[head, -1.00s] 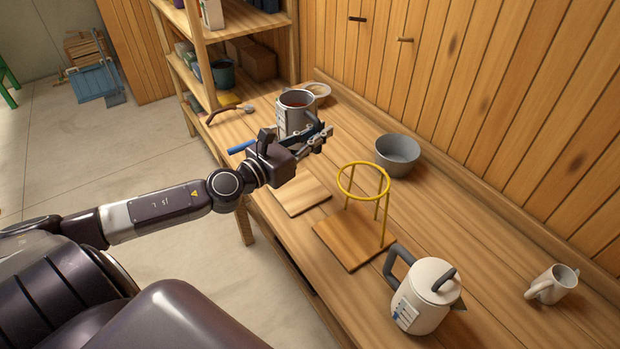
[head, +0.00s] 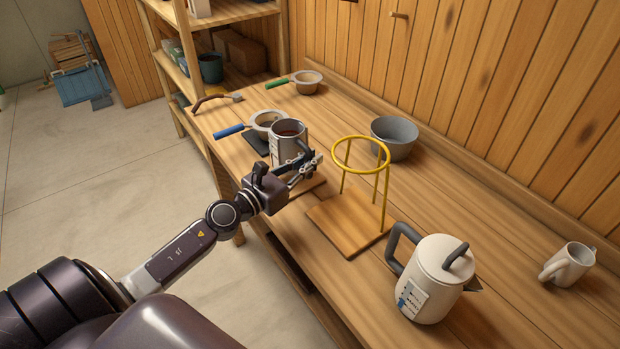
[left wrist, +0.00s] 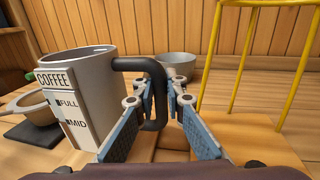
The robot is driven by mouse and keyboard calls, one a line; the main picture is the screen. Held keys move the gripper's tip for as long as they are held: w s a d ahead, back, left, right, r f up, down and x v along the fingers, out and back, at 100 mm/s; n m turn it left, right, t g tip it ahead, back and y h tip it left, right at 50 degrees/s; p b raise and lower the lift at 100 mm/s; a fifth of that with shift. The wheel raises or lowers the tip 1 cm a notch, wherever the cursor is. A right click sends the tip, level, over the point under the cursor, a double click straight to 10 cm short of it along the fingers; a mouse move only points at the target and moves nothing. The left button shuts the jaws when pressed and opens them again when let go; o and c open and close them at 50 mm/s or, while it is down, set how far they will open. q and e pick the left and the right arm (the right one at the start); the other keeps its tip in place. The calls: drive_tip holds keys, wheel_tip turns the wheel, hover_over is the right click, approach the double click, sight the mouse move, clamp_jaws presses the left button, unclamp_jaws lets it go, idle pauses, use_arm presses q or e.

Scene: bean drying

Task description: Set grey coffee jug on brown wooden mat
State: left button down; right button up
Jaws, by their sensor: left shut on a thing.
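The grey coffee jug (head: 284,148) is upright, with dark reddish content visible in its open top. My left gripper (head: 311,163) is shut on its dark handle; the left wrist view shows the jug (left wrist: 88,72) with its COFFEE label and the fingers (left wrist: 159,100) around the handle. My right gripper is out of view.
The yellow ring stand (head: 345,229) is close to the right of my gripper. A grey bowl (head: 394,138), white kettle (head: 430,290) and mug (head: 568,266) stand further right. A blue-handled strainer (head: 264,119) on a dark mat is just behind the jug.

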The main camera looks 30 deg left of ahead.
sight(310, 177)
use_arm(q)
drive_tip(key=shift+f+b, duration=1.2)
drive_tip(key=shift+f, duration=0.5)
drive_tip(key=shift+f, duration=0.2)
drive_tip(key=c, duration=2)
unclamp_jaws()
drive_tip(key=shift+f, duration=0.1)
drive_tip(key=shift+c, duration=0.2)
drive_tip(key=shift+o, duration=0.3)
drive_tip(key=shift+s, duration=0.15)
drive_tip(key=s+b, duration=0.1)
drive_tip(key=s, duration=0.2)
drive_tip(key=s+a+b, duration=0.1)
drive_tip(key=s, duration=0.3)
drive_tip(key=s+a+b, duration=0.1)
drive_tip(key=s+b, duration=0.1)
drive_tip(key=s, duration=0.1)
drive_tip(key=shift+s, duration=0.15)
drive_tip(key=shift+s+a, duration=0.1)
drive_tip(key=shift+s, duration=0.55)
drive_tip(key=shift+r, duration=0.2)
